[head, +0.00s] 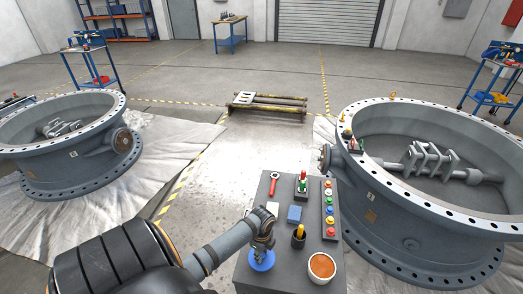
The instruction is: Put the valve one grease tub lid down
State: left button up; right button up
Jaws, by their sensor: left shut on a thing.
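A round blue lid (261,262) is at the front left of the grey cart top, below my left gripper (262,246). The gripper points down and is shut on the lid. Whether the lid touches the cart top or hangs just above it, I cannot tell. The open grease tub (321,266), white-rimmed with orange-brown grease inside, stands at the front right of the cart top, apart from the lid. My right gripper is out of view.
The cart top (291,268) also bears a black cup (298,239), a blue block (294,214), a red-handled tool (273,181), a red-and-green item (302,182) and a strip of coloured knobs (328,210). Big valve bodies stand right (370,192) and left (85,165).

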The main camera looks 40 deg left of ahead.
pick_arm(q)
jog(key=shift+w+a+f, duration=0.1)
jog(key=shift+f, duration=0.85)
jog(key=shift+w+a+f, duration=0.1)
jog(key=shift+f, duration=0.8)
jog(key=o, duration=0.8)
jog(key=shift+f, duration=0.1)
jog(key=shift+o, duration=0.2)
notch_tip(320, 180, up, 12)
jog(key=shift+r, duration=0.15)
